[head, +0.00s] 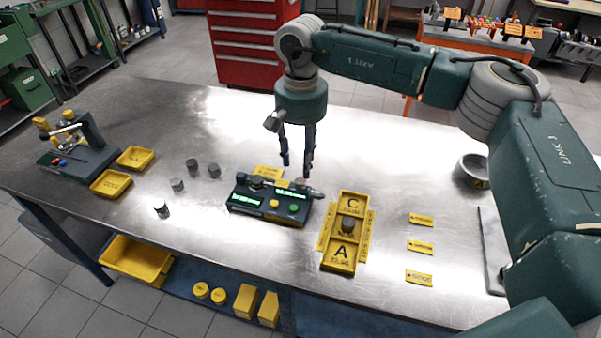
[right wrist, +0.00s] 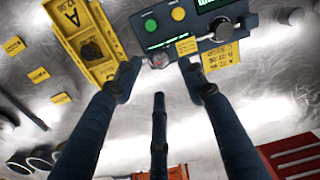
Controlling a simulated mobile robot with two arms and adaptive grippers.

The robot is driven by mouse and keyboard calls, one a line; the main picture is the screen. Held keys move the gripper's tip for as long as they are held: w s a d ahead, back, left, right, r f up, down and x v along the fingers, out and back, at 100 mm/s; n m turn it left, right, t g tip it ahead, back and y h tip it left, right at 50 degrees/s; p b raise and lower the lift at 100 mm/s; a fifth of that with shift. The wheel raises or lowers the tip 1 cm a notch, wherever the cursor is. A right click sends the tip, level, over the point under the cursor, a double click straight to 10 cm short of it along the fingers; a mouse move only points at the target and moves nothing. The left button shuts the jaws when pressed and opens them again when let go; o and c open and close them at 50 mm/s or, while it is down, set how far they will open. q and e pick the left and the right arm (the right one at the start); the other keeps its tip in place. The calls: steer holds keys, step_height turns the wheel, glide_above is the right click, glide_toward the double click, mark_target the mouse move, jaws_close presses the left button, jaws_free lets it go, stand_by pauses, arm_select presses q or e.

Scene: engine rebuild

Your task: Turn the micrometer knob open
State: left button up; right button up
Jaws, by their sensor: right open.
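The micrometer (head: 275,187) lies across the top of a dark green gauge station with lit green displays and a yellow and a green button. Its knob (head: 315,193) sticks out at the station's right end. My right gripper (head: 296,167) hangs above and just behind the knob end, fingers pointing down, open and empty. In the right wrist view the knob (right wrist: 158,61) shows between the tips of the spread dark fingers (right wrist: 160,72); I see no contact. The station (right wrist: 185,25) shows at the top there. My left gripper is not in view.
A yellow tray (head: 338,268) marked A and C holds a dark cylinder right of the station. Several grey cylinders (head: 192,165) stand to the left, near yellow bins (head: 110,183) and a fixture (head: 85,150). Yellow labels (head: 421,246) lie at right. The bench between is mostly clear.

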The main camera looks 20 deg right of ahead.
mark_target(301, 180)
step_height(301, 180, down, 6)
steer(key=shift+w+f+p, duration=0.1)
steer(key=shift+p, duration=0.6)
jaws_close()
